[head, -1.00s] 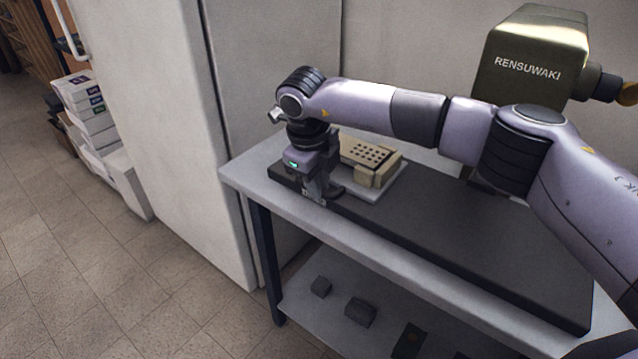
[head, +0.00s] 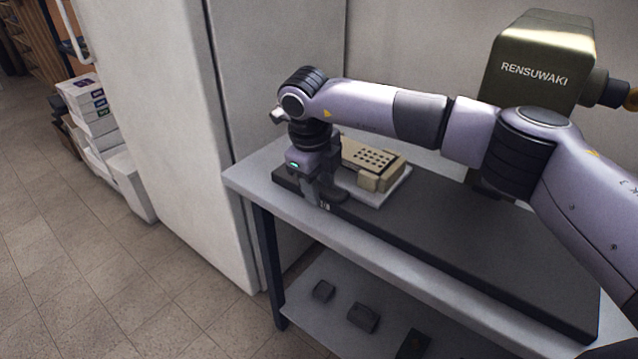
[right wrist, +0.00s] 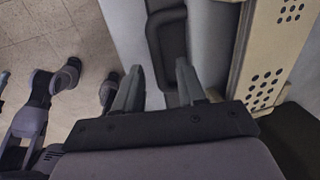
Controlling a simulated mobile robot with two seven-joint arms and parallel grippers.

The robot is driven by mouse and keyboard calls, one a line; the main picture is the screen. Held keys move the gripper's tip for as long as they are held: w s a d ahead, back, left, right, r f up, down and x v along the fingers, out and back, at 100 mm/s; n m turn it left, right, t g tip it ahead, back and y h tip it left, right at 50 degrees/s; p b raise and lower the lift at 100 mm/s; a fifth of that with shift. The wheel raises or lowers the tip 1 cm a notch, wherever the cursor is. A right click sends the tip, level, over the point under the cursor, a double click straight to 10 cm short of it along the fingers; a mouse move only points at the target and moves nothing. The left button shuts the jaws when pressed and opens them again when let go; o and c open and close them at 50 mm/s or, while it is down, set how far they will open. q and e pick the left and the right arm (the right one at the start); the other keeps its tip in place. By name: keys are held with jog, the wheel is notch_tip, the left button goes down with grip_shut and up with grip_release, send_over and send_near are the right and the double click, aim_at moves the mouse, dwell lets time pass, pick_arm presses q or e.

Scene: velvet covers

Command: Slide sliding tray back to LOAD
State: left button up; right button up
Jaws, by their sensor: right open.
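The sliding tray (head: 398,186) is a light grey plate on a long dark base (head: 470,240), near the base's left end. It carries a beige block with rows of dark holes (head: 372,158). My right gripper (head: 326,200) points down at the tray's left side, partly hiding it. In the right wrist view my right gripper (right wrist: 160,78) is open, and a dark handle-like bar (right wrist: 167,45) on the grey plate lies just ahead of and between its fingers. I cannot tell whether they touch it.
A metallic press head marked RENSUWAKI (head: 535,65) stands over the base at the right. The base lies on a grey table (head: 250,178) with a lower shelf holding small dark blocks (head: 362,317). A tall pale cabinet (head: 160,110) stands at the left. The base's front right is clear.

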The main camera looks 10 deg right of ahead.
notch_tip(320, 180, up, 7)
jog(key=a, duration=0.1)
jog(key=shift+s+f, duration=0.2)
jog(key=shift+s, duration=0.2)
